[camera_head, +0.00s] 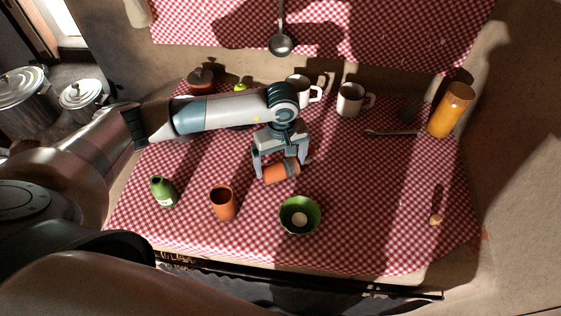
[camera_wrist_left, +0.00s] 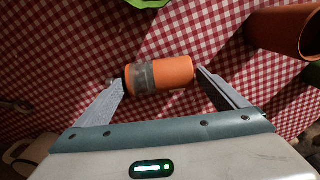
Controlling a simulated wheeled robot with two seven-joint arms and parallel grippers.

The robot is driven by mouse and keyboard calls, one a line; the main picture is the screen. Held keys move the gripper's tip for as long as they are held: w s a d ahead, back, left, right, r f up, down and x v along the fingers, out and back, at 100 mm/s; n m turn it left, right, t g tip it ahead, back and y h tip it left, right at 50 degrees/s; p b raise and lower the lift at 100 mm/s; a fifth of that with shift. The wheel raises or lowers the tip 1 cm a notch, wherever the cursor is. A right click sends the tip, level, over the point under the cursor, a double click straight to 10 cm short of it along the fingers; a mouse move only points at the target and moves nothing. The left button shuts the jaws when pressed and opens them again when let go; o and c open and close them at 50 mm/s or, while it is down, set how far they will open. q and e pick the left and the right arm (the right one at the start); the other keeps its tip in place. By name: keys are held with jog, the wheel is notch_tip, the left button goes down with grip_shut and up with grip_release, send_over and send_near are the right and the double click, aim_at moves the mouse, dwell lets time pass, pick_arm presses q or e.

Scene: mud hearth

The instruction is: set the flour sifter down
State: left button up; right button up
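The flour sifter (camera_head: 281,172) is an orange cylinder with a grey band, lying on its side over the middle of the red-checked cloth. It also shows in the left wrist view (camera_wrist_left: 165,75). My left gripper (camera_head: 282,168) points down with one finger at each end of the sifter. In the left wrist view both fingertips (camera_wrist_left: 160,77) appear to touch its ends, so the gripper looks shut on it. The sifter is at or close above the cloth; I cannot tell whether it touches. My right gripper is not in view.
A green bowl (camera_head: 288,229) holding a white round thing, an orange cup (camera_head: 223,204) and a green bottle (camera_head: 162,193) stand in front. White mugs (camera_head: 349,100) and an orange jar (camera_head: 451,110) stand behind. The cloth (camera_head: 375,185) right of the sifter is clear.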

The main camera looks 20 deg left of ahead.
aim_at(281, 166)
pick_arm(q)
jog(key=shift+o, duration=0.3)
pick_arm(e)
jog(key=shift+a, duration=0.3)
pick_arm(q)
jog(key=shift+r, duration=0.1)
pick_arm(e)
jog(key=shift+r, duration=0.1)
pick_arm(q)
jog(key=shift+r, duration=0.35)
notch_tip(281, 166, up, 12)
jog(key=b, duration=0.4)
jog(key=shift+s+d+f, duration=0.15)
jog(key=shift+f, duration=0.1)
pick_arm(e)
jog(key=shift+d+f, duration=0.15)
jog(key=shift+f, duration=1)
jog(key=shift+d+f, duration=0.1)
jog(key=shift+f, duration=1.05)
pick_arm(q)
jog(key=shift+c, duration=0.6)
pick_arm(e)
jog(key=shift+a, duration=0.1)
